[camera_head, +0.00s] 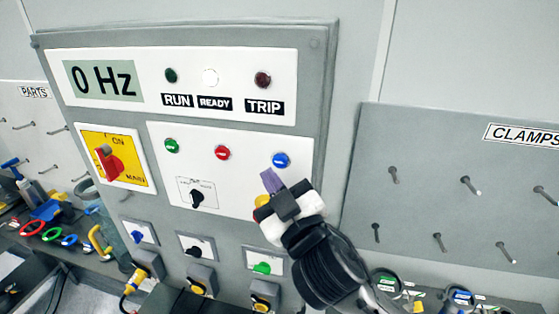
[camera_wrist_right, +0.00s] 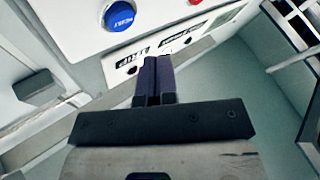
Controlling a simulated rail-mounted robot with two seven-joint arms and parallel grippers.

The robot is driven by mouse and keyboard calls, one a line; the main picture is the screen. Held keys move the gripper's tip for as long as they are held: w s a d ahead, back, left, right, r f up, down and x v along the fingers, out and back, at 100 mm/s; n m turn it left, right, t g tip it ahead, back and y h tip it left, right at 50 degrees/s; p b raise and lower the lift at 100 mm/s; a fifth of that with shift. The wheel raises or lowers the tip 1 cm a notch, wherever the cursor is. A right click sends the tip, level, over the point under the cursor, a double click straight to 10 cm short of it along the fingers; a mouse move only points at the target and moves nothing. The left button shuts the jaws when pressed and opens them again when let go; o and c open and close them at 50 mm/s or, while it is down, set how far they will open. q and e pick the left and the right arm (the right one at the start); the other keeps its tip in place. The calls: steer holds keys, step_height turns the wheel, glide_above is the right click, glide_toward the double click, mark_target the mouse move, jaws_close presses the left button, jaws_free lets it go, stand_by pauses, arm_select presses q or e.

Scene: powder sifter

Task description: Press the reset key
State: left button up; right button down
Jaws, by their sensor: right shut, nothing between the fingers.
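The reset key is a round blue button (camera_head: 280,160) with white lettering, on the white control plate of the grey cabinet. It also shows at the top of the right wrist view (camera_wrist_right: 118,15). My right gripper (camera_head: 271,181) is shut and empty, its purple fingers just below the blue button in the head view. In the right wrist view the fingertips (camera_wrist_right: 157,60) point toward the panel, with the button above and left of them. They appear apart from the button. The gripper partly hides a yellow control (camera_head: 262,201). My left gripper is not in view.
A red button (camera_head: 222,153) and a green button (camera_head: 172,146) sit left of the blue one. A black knob (camera_head: 197,198) and a red main switch (camera_head: 110,162) are further left. The display (camera_head: 103,80) reads 0 Hz; the READY lamp (camera_head: 210,77) looks white.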

steer(key=shift+s+a, duration=0.2)
steer(key=shift+s, duration=0.45)
steer(key=shift+s+a, duration=0.2)
steer(key=shift+s, duration=0.4)
